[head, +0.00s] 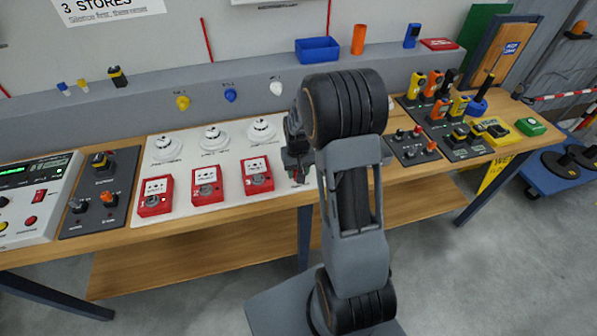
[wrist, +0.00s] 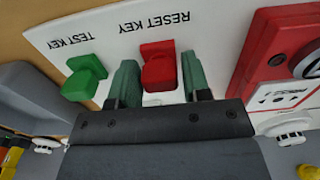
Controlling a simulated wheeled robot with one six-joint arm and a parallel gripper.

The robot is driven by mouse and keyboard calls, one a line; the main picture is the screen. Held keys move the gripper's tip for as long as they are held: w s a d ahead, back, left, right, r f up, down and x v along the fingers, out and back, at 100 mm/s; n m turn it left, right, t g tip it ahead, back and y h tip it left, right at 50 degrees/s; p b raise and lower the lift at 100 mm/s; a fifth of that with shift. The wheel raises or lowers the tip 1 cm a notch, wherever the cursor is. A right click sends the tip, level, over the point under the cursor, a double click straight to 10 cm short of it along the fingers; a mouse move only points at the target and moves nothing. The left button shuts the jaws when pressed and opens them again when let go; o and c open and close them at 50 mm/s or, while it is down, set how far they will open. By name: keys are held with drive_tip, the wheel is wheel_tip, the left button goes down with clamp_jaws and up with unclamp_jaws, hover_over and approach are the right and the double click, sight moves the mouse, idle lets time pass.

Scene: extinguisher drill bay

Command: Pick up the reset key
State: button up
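The reset key (wrist: 158,70) is a red key with a block-shaped head, beside the printed words RESET KEY on a white panel (wrist: 225,35) in the wrist view. My gripper (wrist: 159,72) has its two green fingers on either side of the red head, with a narrow gap showing, so it looks open. A green test key (wrist: 86,78) stands just left of the left finger. In the head view my gripper (head: 297,168) is low over the right end of the white panel, and my arm hides most of that spot.
Red call points (head: 206,186) and round white detectors (head: 213,138) sit on the panel to the left. A dark switch board (head: 412,146) is to the right. A blue bin (head: 317,50) stands on the ledge behind. The wooden bench's front edge is clear.

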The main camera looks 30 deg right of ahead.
drive_tip(key=c, duration=0.6)
drive_tip(key=shift+r, duration=0.1)
